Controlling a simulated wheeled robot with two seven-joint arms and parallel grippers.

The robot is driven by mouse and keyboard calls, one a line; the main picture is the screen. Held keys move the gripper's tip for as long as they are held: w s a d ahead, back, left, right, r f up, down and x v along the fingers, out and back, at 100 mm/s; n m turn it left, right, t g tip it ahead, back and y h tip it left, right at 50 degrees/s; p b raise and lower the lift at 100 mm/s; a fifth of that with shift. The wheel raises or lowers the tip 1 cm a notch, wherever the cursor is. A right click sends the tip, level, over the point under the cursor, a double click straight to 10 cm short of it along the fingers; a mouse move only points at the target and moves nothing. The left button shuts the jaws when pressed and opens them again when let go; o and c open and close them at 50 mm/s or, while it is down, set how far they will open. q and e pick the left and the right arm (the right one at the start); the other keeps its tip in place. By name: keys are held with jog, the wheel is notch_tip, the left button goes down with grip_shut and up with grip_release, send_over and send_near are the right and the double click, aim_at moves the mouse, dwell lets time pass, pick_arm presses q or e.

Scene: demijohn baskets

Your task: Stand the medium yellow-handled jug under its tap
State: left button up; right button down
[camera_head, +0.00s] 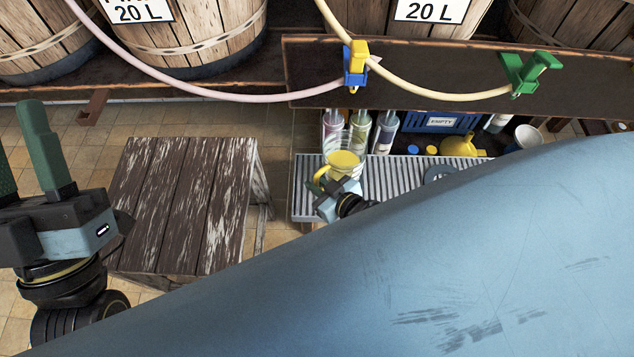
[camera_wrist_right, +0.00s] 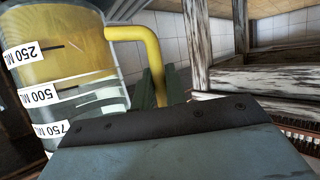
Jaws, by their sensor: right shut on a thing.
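The clear jug with a yellow handle (camera_head: 343,160) is near the left end of the grey grated tray, below the blue-and-yellow tap (camera_head: 355,65); I cannot tell whether it touches the tray. My right gripper (camera_head: 322,186) is shut on its handle, from the near left side. In the right wrist view, the jug (camera_wrist_right: 75,60) shows volume labels and yellow in its upper part. The yellow handle (camera_wrist_right: 140,38) runs down between my green fingers (camera_wrist_right: 155,88). My left gripper (camera_head: 20,135) is at the left edge, open and empty.
A green tap (camera_head: 525,72) hangs to the right on the dark beam. Behind the tray (camera_head: 300,200) stand several bottles (camera_head: 384,130), a blue crate (camera_head: 440,122) and a yellow funnel (camera_head: 462,146). A worn wooden stool (camera_head: 180,200) stands left. My blue arm covers the lower right.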

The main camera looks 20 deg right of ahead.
pick_arm(q)
jog(key=shift+f+b, duration=0.4)
jog(key=shift+f, duration=0.05)
pick_arm(e)
jog(key=shift+w+f, duration=0.1)
jog(key=shift+f, duration=0.65)
